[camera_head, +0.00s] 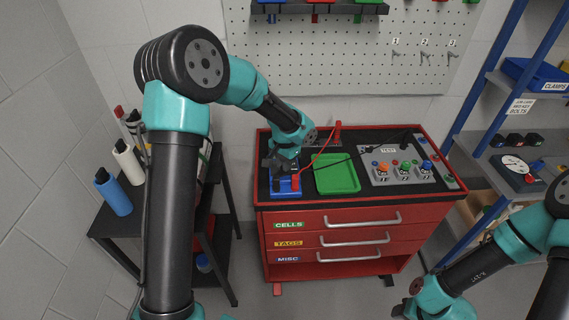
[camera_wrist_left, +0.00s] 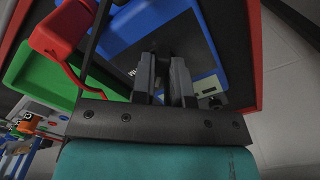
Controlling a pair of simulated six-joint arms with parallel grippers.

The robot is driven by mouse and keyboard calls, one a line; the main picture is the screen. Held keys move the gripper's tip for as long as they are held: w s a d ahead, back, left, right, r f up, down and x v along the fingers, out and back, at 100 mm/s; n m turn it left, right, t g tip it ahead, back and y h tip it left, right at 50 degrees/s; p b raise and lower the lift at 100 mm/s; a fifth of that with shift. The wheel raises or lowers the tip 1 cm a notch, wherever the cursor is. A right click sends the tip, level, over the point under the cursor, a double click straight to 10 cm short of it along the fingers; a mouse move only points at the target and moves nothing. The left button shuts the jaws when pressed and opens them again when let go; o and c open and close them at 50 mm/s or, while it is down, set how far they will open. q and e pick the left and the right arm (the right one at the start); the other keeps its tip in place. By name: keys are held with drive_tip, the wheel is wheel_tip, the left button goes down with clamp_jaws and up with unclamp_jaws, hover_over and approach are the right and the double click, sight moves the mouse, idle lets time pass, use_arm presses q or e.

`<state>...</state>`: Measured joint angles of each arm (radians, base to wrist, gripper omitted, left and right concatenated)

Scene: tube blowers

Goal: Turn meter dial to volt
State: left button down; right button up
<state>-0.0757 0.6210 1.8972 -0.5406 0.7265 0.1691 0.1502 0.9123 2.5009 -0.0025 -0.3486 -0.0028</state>
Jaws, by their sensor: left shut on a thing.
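The blue meter (camera_head: 287,187) lies at the left of the red cabinet's top, with a red lead and a black lead running from it. It also shows in the left wrist view (camera_wrist_left: 207,42), with a dark face and a small display. My left gripper (camera_head: 282,170) points down over the meter. In the left wrist view its fingers (camera_wrist_left: 163,62) are close together at the meter's face, shut on the dial, which they hide. I cannot read the dial's setting. My right arm is at the lower right; its gripper (camera_head: 402,307) shows only in part at the bottom edge.
A green tray (camera_head: 337,174) lies right of the meter. A grey panel (camera_head: 393,177) with coloured knobs is farther right. A red probe (camera_head: 338,131) stands at the back. A black cart (camera_head: 108,229) with bottles stands left, and a blue shelf rack (camera_head: 499,82) right.

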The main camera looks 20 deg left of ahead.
idle(0.4)
use_arm(q)
drive_tip(key=c, duration=1.1)
unclamp_jaws()
drive_tip(key=shift+r, duration=0.15)
wheel_tip(320, 180, up, 17)
drive_tip(key=shift+r, duration=0.1)
